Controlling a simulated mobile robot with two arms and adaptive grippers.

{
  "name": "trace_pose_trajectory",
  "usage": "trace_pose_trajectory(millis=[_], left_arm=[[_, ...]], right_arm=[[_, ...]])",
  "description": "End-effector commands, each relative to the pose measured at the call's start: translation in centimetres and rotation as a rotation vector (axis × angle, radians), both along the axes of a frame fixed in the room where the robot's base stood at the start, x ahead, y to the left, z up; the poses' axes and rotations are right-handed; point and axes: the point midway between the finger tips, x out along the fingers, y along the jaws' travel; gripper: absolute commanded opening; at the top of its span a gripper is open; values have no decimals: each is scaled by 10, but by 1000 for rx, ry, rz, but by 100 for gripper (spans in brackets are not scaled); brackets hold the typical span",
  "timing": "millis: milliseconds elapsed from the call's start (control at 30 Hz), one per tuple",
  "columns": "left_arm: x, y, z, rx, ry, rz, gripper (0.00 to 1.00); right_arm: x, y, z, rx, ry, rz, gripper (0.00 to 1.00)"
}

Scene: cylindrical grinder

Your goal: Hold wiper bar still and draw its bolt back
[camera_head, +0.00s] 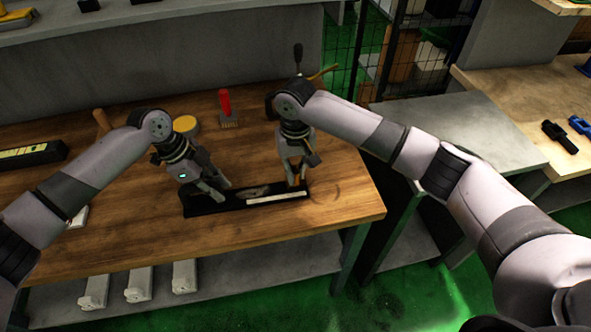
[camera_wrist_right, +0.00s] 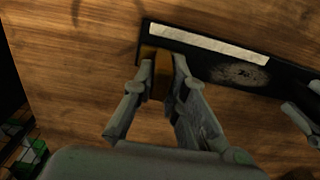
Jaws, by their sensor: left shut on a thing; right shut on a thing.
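The wiper bar (camera_head: 232,204) is a long black bar with a white strip, lying on the wooden workbench. It also shows in the right wrist view (camera_wrist_right: 290,75), with a pale worn patch. My left gripper (camera_head: 222,192) is shut on the bar towards its left end; its fingertips also show at the right edge of the right wrist view (camera_wrist_right: 308,108). My right gripper (camera_head: 296,180) is at the bar's right end. In the right wrist view its fingers (camera_wrist_right: 162,80) are shut on the orange-brown bolt (camera_wrist_right: 163,68). How far the bolt is drawn is unclear.
A red-handled brush (camera_head: 226,108) and a round yellow-topped tin (camera_head: 186,124) stand behind the bar. A black case (camera_head: 30,155) lies at the far left. The bench's front (camera_head: 330,222) is clear. A grey table (camera_head: 450,130) stands to the right.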

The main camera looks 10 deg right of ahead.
Motion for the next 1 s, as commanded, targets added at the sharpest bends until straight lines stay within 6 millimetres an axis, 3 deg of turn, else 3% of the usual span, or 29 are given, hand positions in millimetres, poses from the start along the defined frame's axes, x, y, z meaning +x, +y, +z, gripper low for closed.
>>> trace_pose_trajectory(millis=[167, 433, 767, 800, 1000], left_arm=[[-1, 1, -2, 4, 4, -3, 0], [-2, 0, -2, 2, 4, -4, 0], [-2, -1, -2, 0, 4, -4, 0], [-2, -1, -2, 0, 3, -3, 0], [-2, -2, -2, -1, 3, -3, 0]], right_arm=[[0, 7, 0, 1, -1, 5, 0], [0, 52, 0, 5, 0, 7, 0], [0, 58, 1, 7, -1, 9, 0], [0, 58, 1, 7, -1, 9, 14], [0, 57, 0, 6, 0, 7, 27]])
